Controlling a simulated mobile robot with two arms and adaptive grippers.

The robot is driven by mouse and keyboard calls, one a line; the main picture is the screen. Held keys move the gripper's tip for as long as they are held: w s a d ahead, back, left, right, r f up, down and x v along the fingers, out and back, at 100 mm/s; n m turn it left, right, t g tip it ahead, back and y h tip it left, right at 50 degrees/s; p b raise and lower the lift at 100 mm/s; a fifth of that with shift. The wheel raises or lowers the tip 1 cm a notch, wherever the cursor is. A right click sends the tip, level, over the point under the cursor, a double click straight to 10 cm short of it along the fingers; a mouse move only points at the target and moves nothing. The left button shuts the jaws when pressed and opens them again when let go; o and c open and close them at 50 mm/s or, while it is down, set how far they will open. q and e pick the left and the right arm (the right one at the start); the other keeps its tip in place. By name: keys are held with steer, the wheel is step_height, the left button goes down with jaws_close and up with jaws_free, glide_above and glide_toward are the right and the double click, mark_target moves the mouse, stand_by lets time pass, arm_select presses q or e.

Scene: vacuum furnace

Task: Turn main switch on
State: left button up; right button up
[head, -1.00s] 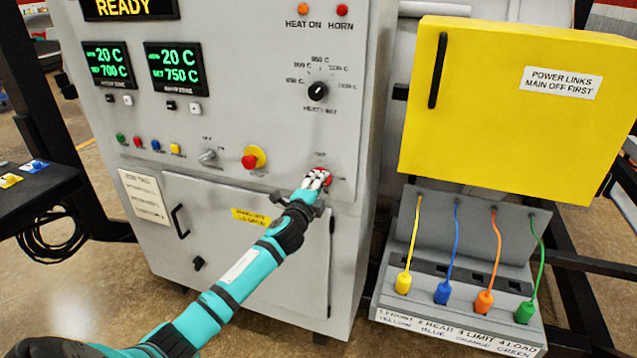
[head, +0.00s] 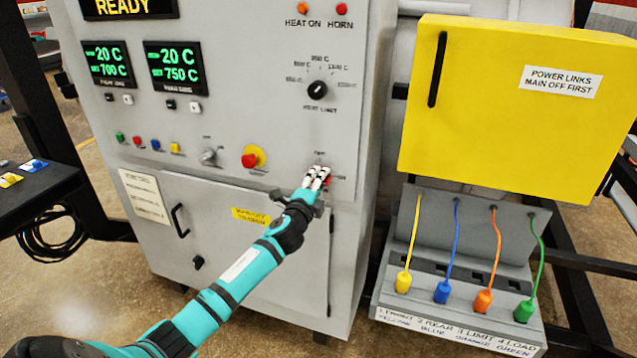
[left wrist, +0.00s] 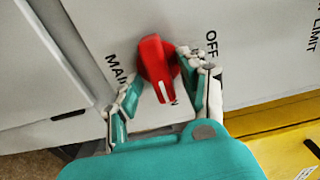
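The main switch is a red knob (left wrist: 155,62) on the grey cabinet front. In the left wrist view its white mark points down the picture, away from the OFF label at the right and toward a label mostly hidden by my gripper. The MAIN label is partly covered. My left gripper (left wrist: 160,95) has its fingers spread on either side of the knob. The right-hand finger is close to it or touching; the left-hand finger looks apart. In the head view my left gripper (head: 317,178) covers most of the switch (head: 328,181). My right gripper is out of view.
A red emergency button (head: 249,160) and a small grey selector (head: 207,157) sit left of the switch. The black limit dial (head: 317,90) is above. A yellow power-links box (head: 490,150) and a rack with coloured plugs (head: 460,315) stand to the right.

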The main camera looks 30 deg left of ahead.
arm_select(q)
steer(key=v, duration=1.2)
steer(key=shift+r, duration=0.1)
